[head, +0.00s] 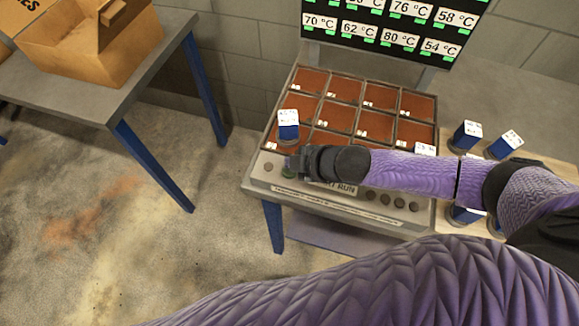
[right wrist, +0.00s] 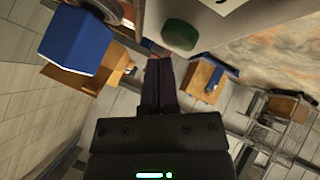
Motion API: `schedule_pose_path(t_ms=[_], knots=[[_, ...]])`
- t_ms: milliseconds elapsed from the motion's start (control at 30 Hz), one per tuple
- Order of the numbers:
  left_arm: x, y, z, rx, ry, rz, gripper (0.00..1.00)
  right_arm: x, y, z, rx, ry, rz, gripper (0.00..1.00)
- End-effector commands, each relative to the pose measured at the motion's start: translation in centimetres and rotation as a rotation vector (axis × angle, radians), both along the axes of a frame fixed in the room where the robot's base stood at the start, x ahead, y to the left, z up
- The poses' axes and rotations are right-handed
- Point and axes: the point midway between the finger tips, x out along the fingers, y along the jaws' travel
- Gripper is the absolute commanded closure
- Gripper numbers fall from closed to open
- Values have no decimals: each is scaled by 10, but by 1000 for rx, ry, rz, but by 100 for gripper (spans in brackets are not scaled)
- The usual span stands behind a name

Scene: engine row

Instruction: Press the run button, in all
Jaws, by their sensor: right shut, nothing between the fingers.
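The panel with RUN lettering (head: 345,188) is the sloping front strip of the grey bench. A green round button (head: 288,173) is at its left end, partly hidden by my right gripper (head: 293,162). In the right wrist view the green button (right wrist: 180,34) lies just beyond and to the right of the shut fingertips (right wrist: 159,62). Whether they touch it I cannot tell. The right gripper is shut and empty. My left gripper is not in view.
A blue block with a white top (head: 288,124) stands in a tray cell just behind the gripper. Other blue blocks (head: 467,135) stand at right. A row of dark knobs (head: 392,202) lies right of the lettering. A temperature board (head: 385,30) stands behind.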

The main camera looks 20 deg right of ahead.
Motion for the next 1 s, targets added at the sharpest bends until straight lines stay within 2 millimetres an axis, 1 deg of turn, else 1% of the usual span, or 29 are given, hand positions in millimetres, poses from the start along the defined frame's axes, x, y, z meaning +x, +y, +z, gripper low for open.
schedule_pose_path(t_ms=[433, 667, 1000], knots=[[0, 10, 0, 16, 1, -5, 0, 0, 0, 0, 0, 0, 0, 100], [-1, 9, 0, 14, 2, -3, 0, 0, 0, 0, 0, 0, 0, 100], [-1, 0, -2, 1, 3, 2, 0, 0, 0, -3, 0, 0, 0, 100]])
